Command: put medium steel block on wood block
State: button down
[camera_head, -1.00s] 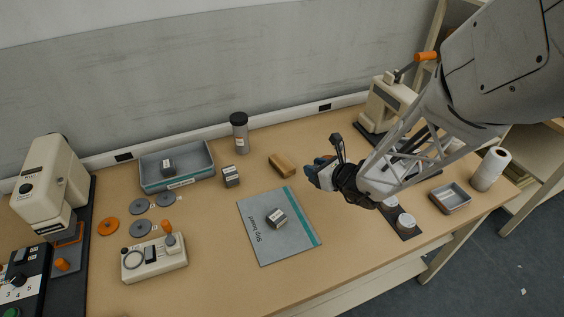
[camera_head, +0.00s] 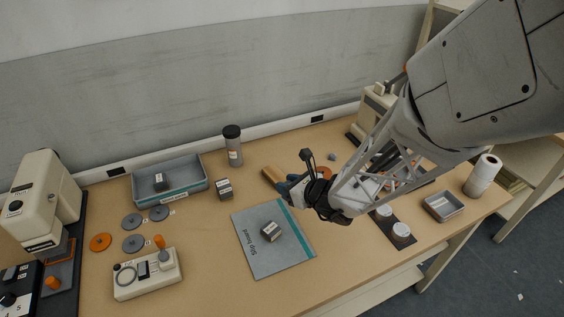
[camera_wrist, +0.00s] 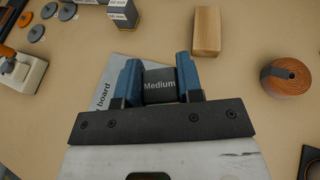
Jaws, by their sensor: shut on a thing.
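The medium steel block (camera_wrist: 159,86) is dark and reads "Medium" in the wrist view. It sits between the two blue fingers of my gripper (camera_wrist: 158,68), which is shut on it. In the head view my gripper (camera_head: 284,188) is just right of the wood block, and the held block cannot be made out. The wood block (camera_head: 270,175) lies on the table, its right end partly hidden by my gripper. In the wrist view the wood block (camera_wrist: 207,31) is ahead and to the right of the held block, apart from it.
Another steel block (camera_head: 271,231) rests on the grey slip board (camera_head: 262,262). One stands on the table (camera_head: 224,189), another in the grey tray (camera_head: 190,192). An orange roll (camera_wrist: 285,77) lies right of the wood block. A dark-capped cylinder (camera_head: 233,150) stands behind.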

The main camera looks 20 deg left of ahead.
jog(key=w+a, duration=0.3)
jog(key=w, duration=0.1)
jog(key=w+a+f, duration=0.1)
jog(key=w+a, duration=0.2)
jog(key=w, duration=0.1)
jog(key=w+a, duration=0.3)
jog(key=w, duration=0.1)
jog(key=shift+w+a+f, duration=0.2)
jog(key=shift+w+a, duration=0.05)
jog(key=shift+w, duration=0.15)
jog(key=shift+f, duration=1.75)
jog(key=shift+f, duration=0.2)
jog(key=c, duration=0.8)
grip_release()
jog(key=shift+r, duration=0.2)
jog(key=shift+v, duration=6)
jog(key=shift+s, duration=0.1)
jog(key=shift+r, duration=0.1)
